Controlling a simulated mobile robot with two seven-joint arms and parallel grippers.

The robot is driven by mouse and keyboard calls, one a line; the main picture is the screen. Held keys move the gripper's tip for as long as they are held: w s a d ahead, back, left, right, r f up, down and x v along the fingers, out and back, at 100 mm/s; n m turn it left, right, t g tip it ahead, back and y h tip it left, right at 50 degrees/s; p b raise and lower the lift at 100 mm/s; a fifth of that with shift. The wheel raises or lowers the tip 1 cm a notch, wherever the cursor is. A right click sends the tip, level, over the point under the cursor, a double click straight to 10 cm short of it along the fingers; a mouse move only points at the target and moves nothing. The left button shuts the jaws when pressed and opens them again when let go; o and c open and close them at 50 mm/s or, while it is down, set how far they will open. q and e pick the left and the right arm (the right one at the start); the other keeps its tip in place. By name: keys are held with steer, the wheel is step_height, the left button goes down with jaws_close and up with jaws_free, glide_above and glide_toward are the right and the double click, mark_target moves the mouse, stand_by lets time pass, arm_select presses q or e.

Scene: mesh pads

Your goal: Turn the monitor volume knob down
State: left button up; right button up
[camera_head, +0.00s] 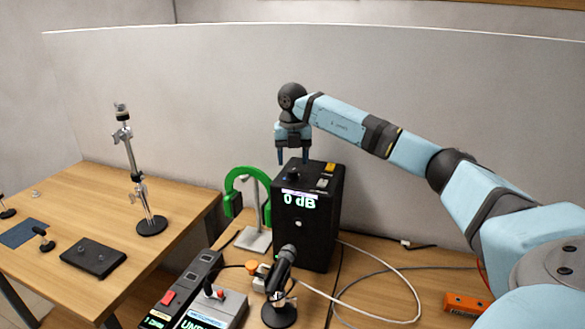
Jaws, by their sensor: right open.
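The monitor controller is a black box (322,235) standing on the right part of the desk, with "0 dB" lit on its front. A dark round knob (293,174) sits on its top face, near the left front. My right gripper (294,158) points down over the box top, just above the knob. Its two blue fingers are apart, one to each side of the knob's line, with nothing seen between them. I cannot tell whether the fingertips reach the knob's height. My left gripper is not in view.
Yellow and pale buttons (329,168) sit beside the knob. Green headphones (246,186) hang on a stand left of the box. A microphone (281,275) stands in front, near switch boxes (216,303). A metal stand (136,175) is on the left table. White cable loops lie right.

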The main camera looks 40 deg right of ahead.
mark_target(293, 170)
steer(key=shift+f, duration=1.85)
steer(key=c, duration=0.9)
steer(key=shift+c, duration=0.2)
